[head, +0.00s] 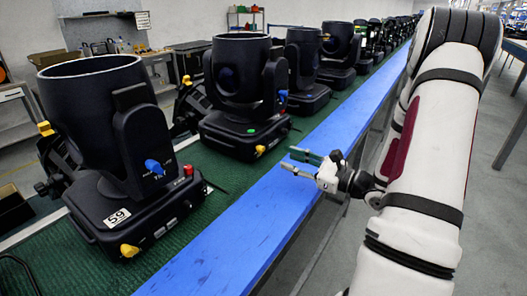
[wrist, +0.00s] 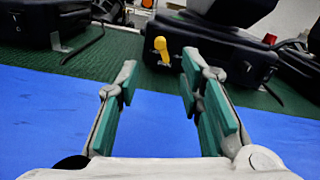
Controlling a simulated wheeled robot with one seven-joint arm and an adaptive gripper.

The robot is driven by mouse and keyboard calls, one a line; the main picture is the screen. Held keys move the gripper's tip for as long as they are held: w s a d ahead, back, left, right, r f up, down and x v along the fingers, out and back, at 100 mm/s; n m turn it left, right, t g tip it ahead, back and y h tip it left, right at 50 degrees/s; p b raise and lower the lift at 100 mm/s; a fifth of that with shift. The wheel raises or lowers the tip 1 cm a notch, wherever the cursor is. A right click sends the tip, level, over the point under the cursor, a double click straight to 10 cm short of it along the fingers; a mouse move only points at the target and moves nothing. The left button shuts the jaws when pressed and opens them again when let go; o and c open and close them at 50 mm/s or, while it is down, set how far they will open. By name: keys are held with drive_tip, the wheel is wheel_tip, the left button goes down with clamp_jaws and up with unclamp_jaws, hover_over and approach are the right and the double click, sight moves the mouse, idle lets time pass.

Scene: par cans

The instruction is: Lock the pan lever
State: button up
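A yellow lever (head: 260,149) sits low on the near corner of the black base of the second fixture (head: 238,90) in the row. In the wrist view the yellow lever (wrist: 162,48) hangs down at the left end of a base (wrist: 215,50), beyond and between my fingertips. My gripper (head: 297,160) is open and empty over the blue strip, to the right of that fixture. Its two teal-padded fingers (wrist: 158,80) are spread and apart from the lever. Whether the lever is locked cannot be told.
A nearer fixture marked 59 (head: 93,150) has its own yellow lever (head: 129,250), a blue knob (head: 154,166) and a red part (head: 188,170). More fixtures line the green mat (head: 75,262) behind. The blue strip (head: 250,215) is clear. A loose cable (wrist: 82,47) lies left.

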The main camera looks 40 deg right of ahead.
sight(264, 150)
drive_tip(key=x, duration=0.9)
drive_tip(key=shift+w, duration=0.2)
clamp_jaws()
